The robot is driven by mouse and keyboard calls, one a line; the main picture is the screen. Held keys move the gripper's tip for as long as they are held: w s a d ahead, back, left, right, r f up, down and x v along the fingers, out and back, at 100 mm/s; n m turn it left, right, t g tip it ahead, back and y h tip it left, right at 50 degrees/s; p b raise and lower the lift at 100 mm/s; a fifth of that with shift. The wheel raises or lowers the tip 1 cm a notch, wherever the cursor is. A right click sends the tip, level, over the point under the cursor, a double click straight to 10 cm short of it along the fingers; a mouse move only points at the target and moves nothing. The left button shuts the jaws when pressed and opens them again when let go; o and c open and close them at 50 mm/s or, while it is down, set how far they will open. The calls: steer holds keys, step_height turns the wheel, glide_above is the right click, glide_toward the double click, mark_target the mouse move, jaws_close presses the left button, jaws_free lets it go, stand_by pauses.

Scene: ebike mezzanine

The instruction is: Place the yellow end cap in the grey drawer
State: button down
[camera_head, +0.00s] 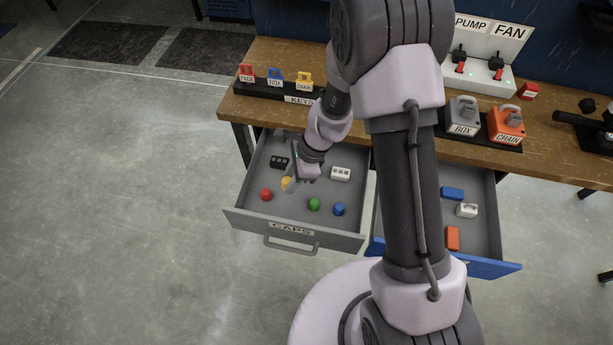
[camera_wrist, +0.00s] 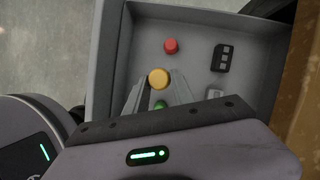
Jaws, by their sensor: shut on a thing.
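The yellow end cap (camera_head: 287,183) is at the tips of my gripper (camera_head: 290,181), over the inside of the open grey drawer (camera_head: 240,224) labelled CAPS. In the wrist view, the yellow cap (camera_wrist: 158,79) sits between the two fingertips (camera_wrist: 157,86), which are shut on it. The grey drawer (camera_wrist: 105,62) also shows there around it. I cannot tell whether the cap touches the drawer floor. A red cap (camera_head: 266,194), a green cap (camera_head: 314,204) and a blue cap (camera_head: 338,209) stand in the drawer.
The drawer also holds a black block (camera_head: 279,162) and a white block (camera_head: 340,173). A blue drawer (camera_head: 492,268) with several parts is open at right, partly hidden by my arm. The wooden bench (camera_head: 265,60) bears keys, padlocks and a switch panel.

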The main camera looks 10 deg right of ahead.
mark_target(288, 202)
steer(key=shift+m, duration=0.3)
step_height(288, 202, down, 10)
steer(key=b, duration=0.5)
steer(key=shift+f, duration=0.25)
steer(key=shift+f+b, duration=0.2)
steer(key=shift+b, duration=0.1)
steer(key=c, duration=1.1)
jaws_free()
steer(key=shift+r, duration=0.1)
